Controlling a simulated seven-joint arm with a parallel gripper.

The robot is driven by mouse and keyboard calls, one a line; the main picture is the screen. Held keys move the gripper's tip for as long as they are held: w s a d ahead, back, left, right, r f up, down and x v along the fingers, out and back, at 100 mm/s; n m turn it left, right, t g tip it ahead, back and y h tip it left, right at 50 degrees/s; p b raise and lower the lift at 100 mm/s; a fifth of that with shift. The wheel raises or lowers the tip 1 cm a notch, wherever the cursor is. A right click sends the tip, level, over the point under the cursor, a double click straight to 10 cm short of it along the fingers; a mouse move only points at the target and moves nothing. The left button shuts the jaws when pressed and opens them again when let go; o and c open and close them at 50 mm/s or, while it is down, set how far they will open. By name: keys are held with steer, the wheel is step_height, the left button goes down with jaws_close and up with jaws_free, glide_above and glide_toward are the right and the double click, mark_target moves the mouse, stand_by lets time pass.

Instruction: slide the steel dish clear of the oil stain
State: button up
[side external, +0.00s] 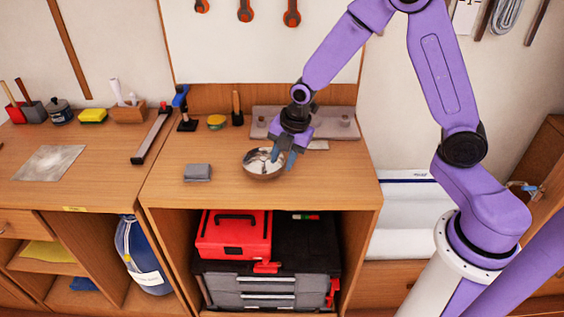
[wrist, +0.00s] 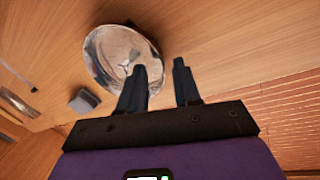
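The steel dish (side external: 257,166) is a shallow, shiny round bowl, upright on the right-hand bench top. It also shows in the wrist view (wrist: 108,45). My gripper (side external: 284,157) points down at the dish's right side. In the wrist view my gripper's (wrist: 159,68) two dark fingers are apart with a gap between them. The left finger overlaps the dish and the right finger appears outside its rim. I cannot tell whether either finger touches the dish. I cannot make out an oil stain on the bench around the dish; the wood under the dish is hidden.
The bench front is clear. A greyish, shiny patch (side external: 48,163) lies on the left bench.

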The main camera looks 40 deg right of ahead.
steer(key=shift+x, duration=1)
jaws_close()
steer(key=shift+d, duration=0.1)
steer(key=shift+s+d, duration=6.5)
steer(key=shift+s, duration=0.05)
jaws_free()
